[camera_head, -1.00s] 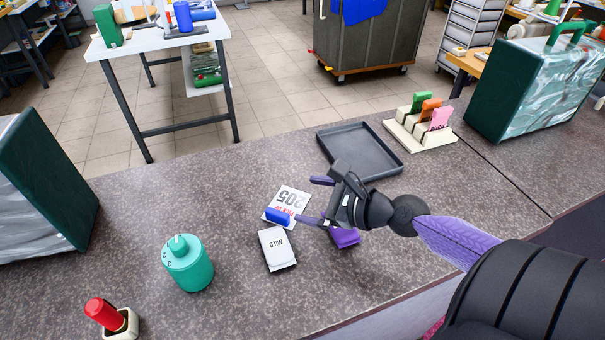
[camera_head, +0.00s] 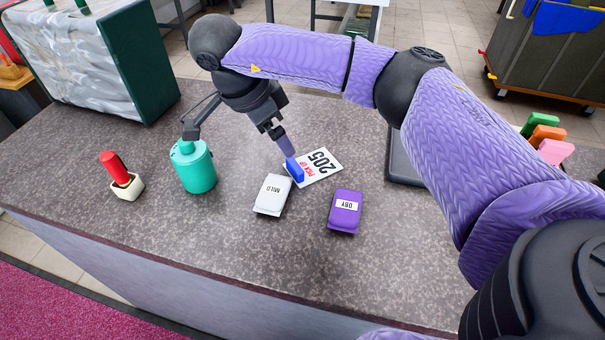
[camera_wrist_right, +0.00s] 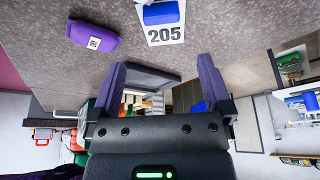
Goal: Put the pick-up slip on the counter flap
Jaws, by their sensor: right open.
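The pick-up slip (camera_head: 322,163) is a white card printed "PICK UP 205", lying on the speckled counter with a blue grip piece (camera_head: 294,169) at its left end. It also shows at the top of the right wrist view (camera_wrist_right: 165,36). My right gripper (camera_head: 240,138) is open and empty, above the counter behind the slip. Whether either touches is unclear. My left gripper is out of view. I cannot make out the counter flap's seam in the head view now.
A teal bottle (camera_head: 195,172), a red-handled stamp (camera_head: 114,168), a white "MILD" block (camera_head: 272,194) and a purple "DRY" block (camera_head: 345,211) stand near the slip. A bagged comforter (camera_head: 80,58) stands at the back left. My right arm hides much of the dark tray (camera_head: 399,160).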

